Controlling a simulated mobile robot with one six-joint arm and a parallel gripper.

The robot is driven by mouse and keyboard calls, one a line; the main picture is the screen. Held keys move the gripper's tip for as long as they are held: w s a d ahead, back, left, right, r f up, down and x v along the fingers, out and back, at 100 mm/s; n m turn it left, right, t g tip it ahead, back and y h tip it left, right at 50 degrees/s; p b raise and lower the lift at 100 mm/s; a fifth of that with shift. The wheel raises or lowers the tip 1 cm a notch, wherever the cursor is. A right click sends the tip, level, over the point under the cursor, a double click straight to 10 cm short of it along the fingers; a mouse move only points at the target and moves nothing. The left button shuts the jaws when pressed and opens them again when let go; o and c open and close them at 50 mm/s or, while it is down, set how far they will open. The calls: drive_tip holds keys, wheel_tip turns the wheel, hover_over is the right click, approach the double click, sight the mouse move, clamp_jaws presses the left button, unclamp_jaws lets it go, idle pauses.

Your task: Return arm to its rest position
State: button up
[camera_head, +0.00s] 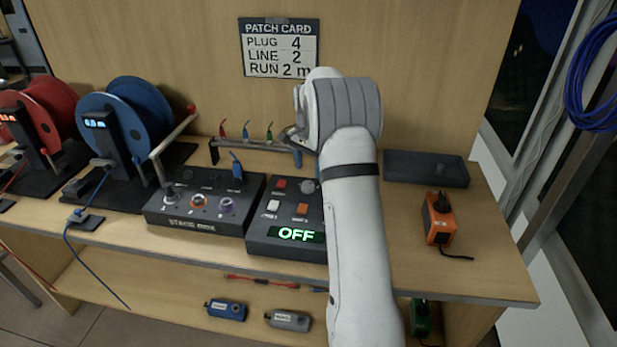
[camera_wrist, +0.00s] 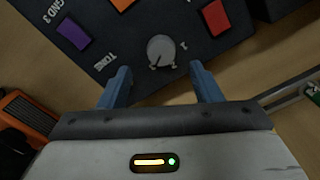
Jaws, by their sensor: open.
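My gripper (camera_wrist: 160,88) shows in the wrist view with its two blue fingers apart and nothing between them. A grey round knob on a dark panel (camera_wrist: 125,58) lies beyond the fingertips. That panel has purple, orange and red buttons. In the head view my white arm (camera_head: 358,215) reaches up from the bottom edge over the bench, bent at the wrist near the back board. It covers part of the dark control box (camera_head: 283,250) with the lit OFF display. The gripper's fingers are mostly hidden behind the wrist there.
The stage box (camera_head: 198,208) stands left of the control box, with cable reels (camera_head: 130,120) farther left. A rack of coloured plugs (camera_head: 248,147) is behind. A dark tray (camera_head: 425,169) and an orange device (camera_head: 438,219) stand to the right. A patch card (camera_head: 279,48) hangs on the board.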

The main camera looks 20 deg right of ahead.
drive_tip(key=shift+r, duration=0.95)
